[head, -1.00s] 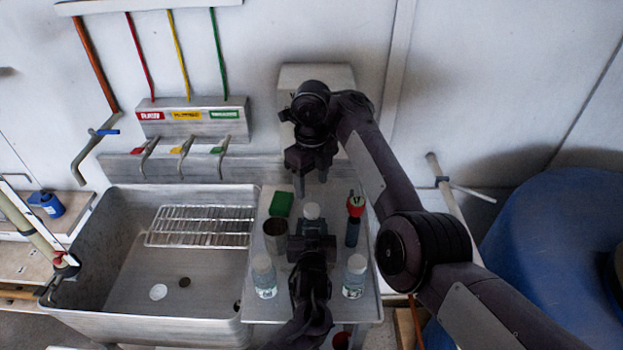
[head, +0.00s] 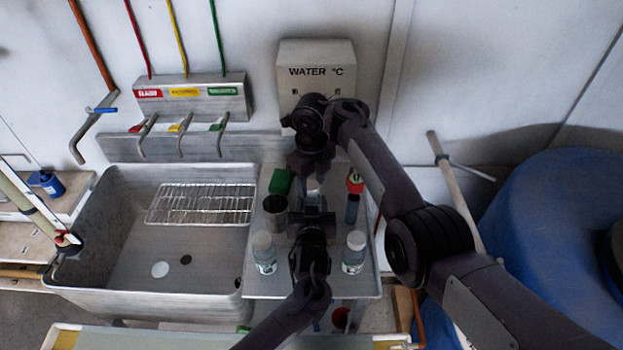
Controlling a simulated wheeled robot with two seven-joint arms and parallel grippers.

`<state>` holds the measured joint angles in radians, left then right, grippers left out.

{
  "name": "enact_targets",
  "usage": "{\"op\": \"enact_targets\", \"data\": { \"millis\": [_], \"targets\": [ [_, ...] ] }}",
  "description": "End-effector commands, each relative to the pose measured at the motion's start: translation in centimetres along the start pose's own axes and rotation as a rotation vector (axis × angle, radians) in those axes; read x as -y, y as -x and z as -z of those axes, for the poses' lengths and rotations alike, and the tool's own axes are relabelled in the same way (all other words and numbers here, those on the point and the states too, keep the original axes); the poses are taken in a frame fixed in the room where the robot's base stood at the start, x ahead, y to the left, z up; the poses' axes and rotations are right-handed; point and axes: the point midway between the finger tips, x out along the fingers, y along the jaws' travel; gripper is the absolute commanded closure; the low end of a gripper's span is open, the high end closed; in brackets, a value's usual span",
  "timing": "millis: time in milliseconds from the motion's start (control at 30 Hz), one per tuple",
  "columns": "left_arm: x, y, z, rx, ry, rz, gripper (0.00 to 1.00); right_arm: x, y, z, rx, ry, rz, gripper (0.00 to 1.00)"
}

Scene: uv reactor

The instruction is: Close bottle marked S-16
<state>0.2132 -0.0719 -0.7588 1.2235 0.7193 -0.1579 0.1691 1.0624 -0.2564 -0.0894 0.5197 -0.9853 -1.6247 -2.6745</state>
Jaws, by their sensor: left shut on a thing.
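A bottle (head: 313,186) stands upright in the middle of the metal side table, largely hidden between my two grippers. Its label cannot be read. My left gripper (head: 312,213) reaches up from the bottom of the head view and is shut on this bottle. My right gripper (head: 312,172) comes from above and behind, pointing down right over the bottle's top. Its fingertips and the cap are mostly hidden, so I cannot tell whether it touches the cap. Two other clear bottles with whitish caps stand in front, one on the left (head: 264,254) and one on the right (head: 354,253).
A green block (head: 281,181) and a metal cup (head: 275,212) stand left of my grippers. A red-topped dark item (head: 354,186) stands close on the right. The sink (head: 130,255) with a wire rack (head: 203,204) is left; a blue barrel (head: 550,230) is right.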

Motion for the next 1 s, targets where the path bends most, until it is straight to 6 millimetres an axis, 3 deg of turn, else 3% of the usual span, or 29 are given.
{"op": "enact_targets", "data": {
  "millis": [33,267,400,433,600,867,1000],
  "targets": [
    [0.0,0.0,0.0,0.0,0.0,0.0,1.0,0.0,0.0,0.0,0.0,0.0,0.0,0.61],
    [0.0,0.0,0.0,0.0,0.0,0.0,1.0,0.0,0.1,0.0,0.0,0.0,0.0,0.91],
    [0.0,0.0,0.0,0.0,0.0,0.0,1.0,0.0,0.1,0.0,0.0,0.0,0.0,0.93],
    [0.0,0.0,0.0,0.0,0.0,0.0,1.0,0.0,0.1,0.0,0.0,0.0,0.0,0.64],
    [0.0,0.0,0.0,0.0,0.0,0.0,1.0,0.0,0.1,0.0,0.0,0.0,0.0,0.44],
    [0.0,0.0,0.0,0.0,0.0,0.0,1.0,0.0,0.2,0.0,0.001,0.0,0.0,0.44],
    [0.0,0.0,0.0,0.0,0.0,0.0,1.0,-0.1,1.6,-0.1,0.003,0.001,-0.001,0.44]
  ]
}}
